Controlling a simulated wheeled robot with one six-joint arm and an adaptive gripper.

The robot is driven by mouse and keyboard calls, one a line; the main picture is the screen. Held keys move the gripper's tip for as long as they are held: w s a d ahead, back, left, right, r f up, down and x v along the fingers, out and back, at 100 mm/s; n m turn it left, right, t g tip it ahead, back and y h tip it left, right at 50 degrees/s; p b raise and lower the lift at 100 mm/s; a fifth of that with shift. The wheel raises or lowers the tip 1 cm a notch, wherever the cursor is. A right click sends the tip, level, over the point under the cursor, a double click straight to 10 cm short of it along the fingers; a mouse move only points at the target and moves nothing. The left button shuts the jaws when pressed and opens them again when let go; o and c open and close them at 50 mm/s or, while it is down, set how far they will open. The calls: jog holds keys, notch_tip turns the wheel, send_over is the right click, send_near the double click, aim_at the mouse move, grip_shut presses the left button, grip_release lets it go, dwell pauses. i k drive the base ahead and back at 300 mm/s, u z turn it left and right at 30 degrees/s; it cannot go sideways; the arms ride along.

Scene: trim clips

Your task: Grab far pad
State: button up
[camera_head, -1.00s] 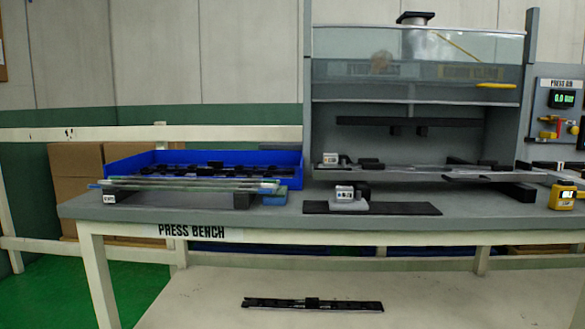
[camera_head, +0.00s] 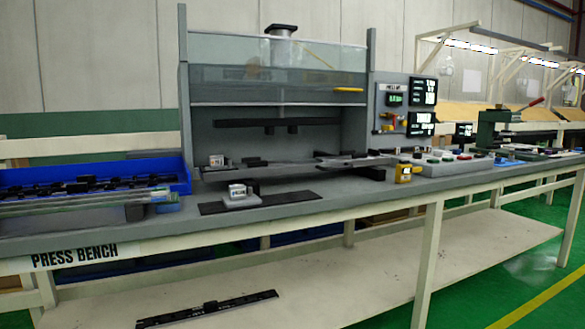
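A flat black pad (camera_head: 279,199) lies along the front of the press bench, with a small grey-and-white block (camera_head: 239,194) standing on it. Farther back, a similar small block (camera_head: 216,161) and several dark pieces sit on the bed of the press (camera_head: 300,164). I cannot tell from the picture which of these is the far pad. My gripper is not in view.
A blue tray (camera_head: 183,170) with dark parts stands at the left, with clear strips in front. A yellow device (camera_head: 404,174) and a button panel (camera_head: 450,163) are at the right. A black strip (camera_head: 208,310) lies on the lower shelf. Green floor is open at the right.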

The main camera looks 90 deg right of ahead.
aim_at(217, 162)
jog(key=z, duration=2)
